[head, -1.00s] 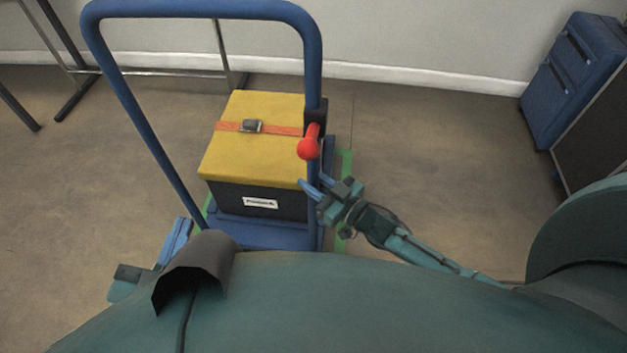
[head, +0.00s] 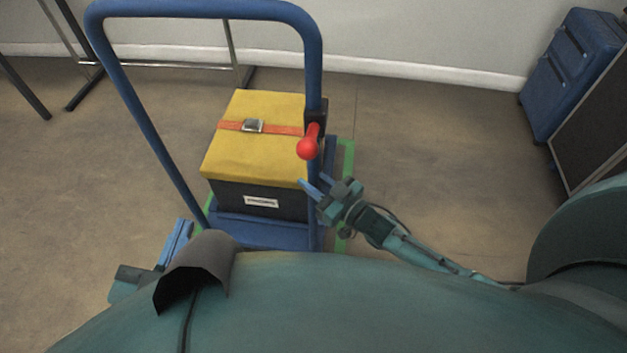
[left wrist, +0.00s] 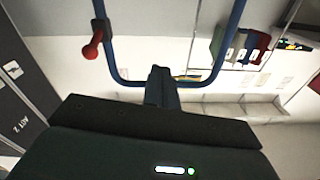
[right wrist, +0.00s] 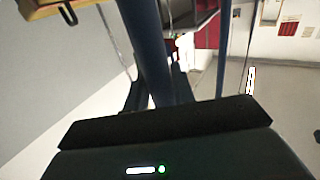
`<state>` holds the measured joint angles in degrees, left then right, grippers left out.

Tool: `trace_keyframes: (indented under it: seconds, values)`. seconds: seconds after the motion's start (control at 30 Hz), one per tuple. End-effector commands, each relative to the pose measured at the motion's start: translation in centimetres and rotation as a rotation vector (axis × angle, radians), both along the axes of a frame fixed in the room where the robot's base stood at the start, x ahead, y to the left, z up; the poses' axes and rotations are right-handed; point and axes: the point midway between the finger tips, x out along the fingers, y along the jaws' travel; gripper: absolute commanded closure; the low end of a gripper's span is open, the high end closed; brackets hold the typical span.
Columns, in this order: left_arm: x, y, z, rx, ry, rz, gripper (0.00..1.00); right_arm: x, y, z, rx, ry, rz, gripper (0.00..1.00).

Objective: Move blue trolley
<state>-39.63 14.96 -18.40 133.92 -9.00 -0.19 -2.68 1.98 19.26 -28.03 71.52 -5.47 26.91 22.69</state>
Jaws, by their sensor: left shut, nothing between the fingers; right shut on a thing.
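The blue trolley (head: 268,233) stands on the floor in front of me, its tall tubular handle (head: 205,9) nearest me. A black case with a yellow lid (head: 253,160) and an orange strap sits on its deck. A red-knobbed lever (head: 308,147) is on the handle's right post. My right gripper (head: 316,191) is shut on that post, below the lever; the post (right wrist: 147,45) also shows between its fingers in the right wrist view. My left gripper (head: 177,242) is shut and empty, left of the trolley; its closed fingers (left wrist: 161,86) show in the left wrist view.
A green outline (head: 346,160) on the floor shows around the trolley deck. A blue suitcase (head: 572,75) and a dark panel (head: 590,135) stand at the right. Metal rack legs (head: 150,65) stand along the wall at the back left.

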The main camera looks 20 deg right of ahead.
Motion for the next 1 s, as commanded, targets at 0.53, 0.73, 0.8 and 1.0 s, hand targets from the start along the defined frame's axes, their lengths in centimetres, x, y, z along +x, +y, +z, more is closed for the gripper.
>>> trace_keyframes:
  seconds: [0.53, 0.73, 0.8, 1.0]
  values:
    - [0.2, 0.0, 0.3, -0.002, -0.009, -0.001, 1.00, 0.0, 0.0, 0.0, 0.000, 0.000, -0.001, 0.50]
    - [0.2, 0.0, 0.5, -0.002, -0.002, 0.001, 1.00, -0.8, -0.5, 0.0, -0.001, 0.003, -0.001, 0.50]
    - [0.2, 0.0, 0.6, -0.002, 0.015, 0.003, 1.00, -1.7, -1.1, 0.1, 0.000, 0.004, -0.001, 0.50]
    - [0.1, 0.5, 0.4, 0.003, 0.111, 0.030, 1.00, -5.5, -3.4, 0.1, -0.002, 0.005, -0.001, 0.50]
